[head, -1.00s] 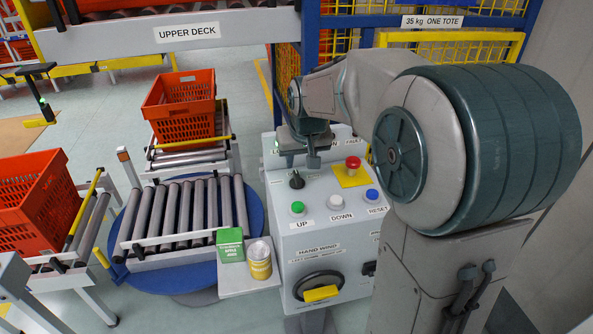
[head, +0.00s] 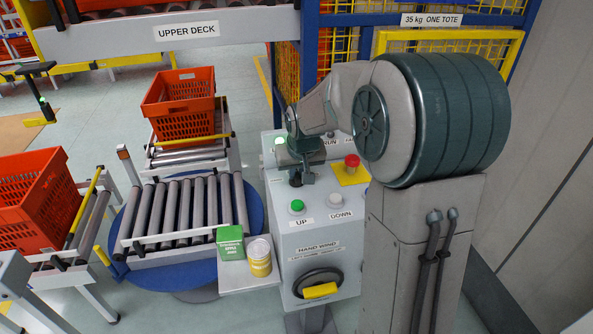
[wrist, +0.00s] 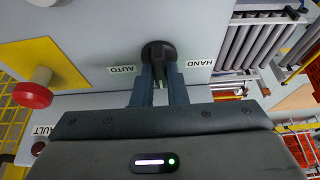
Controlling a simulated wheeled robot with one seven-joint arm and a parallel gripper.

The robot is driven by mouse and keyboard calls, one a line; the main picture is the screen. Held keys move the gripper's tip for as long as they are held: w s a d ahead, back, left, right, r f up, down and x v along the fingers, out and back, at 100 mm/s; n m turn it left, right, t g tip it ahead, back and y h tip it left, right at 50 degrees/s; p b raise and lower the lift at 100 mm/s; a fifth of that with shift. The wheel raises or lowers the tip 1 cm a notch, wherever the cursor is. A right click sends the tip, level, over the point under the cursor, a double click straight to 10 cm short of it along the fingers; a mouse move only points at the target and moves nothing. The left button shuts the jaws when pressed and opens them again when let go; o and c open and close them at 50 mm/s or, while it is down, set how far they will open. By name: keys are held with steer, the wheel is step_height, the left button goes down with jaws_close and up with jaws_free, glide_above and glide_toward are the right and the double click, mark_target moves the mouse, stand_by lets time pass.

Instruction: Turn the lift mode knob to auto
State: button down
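The black lift mode knob (wrist: 158,50) is on the grey panel in the wrist view, with an AUTO label (wrist: 124,69) to its left and a HAND label (wrist: 201,63) to its right, both upside down. My gripper (wrist: 160,72) reaches to the knob, its two fingers apart at the knob's near side with a narrow gap between them. Whether they touch the knob cannot be told. The knob's pointer direction is unclear. In the head view my gripper (head: 297,172) is over the knob, mostly hiding it and its labels.
The control box (head: 318,240) also carries a green UP button (head: 297,206), a white DOWN button (head: 335,200), a red stop button (head: 352,161) and a hand wheel (head: 319,284). A green box (head: 230,243) and a yellow tin (head: 260,258) stand on a side shelf.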

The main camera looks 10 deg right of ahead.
steer(key=shift+f+m+b, duration=0.1)
steer(key=shift+m+b, duration=0.2)
steer(key=shift+b, duration=0.2)
steer(key=m+b, duration=0.1)
steer(key=m+h+b, duration=0.1)
steer(key=b, duration=0.1)
steer(key=shift+a+f+m, duration=0.1)
steer(key=shift+a+m, duration=0.1)
steer(key=shift+m, duration=0.1)
steer(key=shift+m+g+h+b, duration=0.3)
steer(key=shift+m+h+b, duration=0.3)
steer(key=shift+m+b, duration=0.55)
steer(key=shift+w+r+m+g+h+b, duration=0.15)
steer(key=shift+m+h+b, duration=0.2)
steer(key=shift+m, duration=0.5)
steer(key=shift+s+r+m+g+h+b, duration=0.15)
steer(key=shift+m+b, duration=0.25)
steer(key=shift+m, duration=0.4)
steer(key=shift+w, duration=0.1)
steer(key=c, duration=1.4)
jaws_free()
steer(key=shift+c, duration=0.2)
steer(key=v, duration=1.3)
steer(key=shift+a+r, duration=0.2)
steer(key=shift+r, duration=0.15)
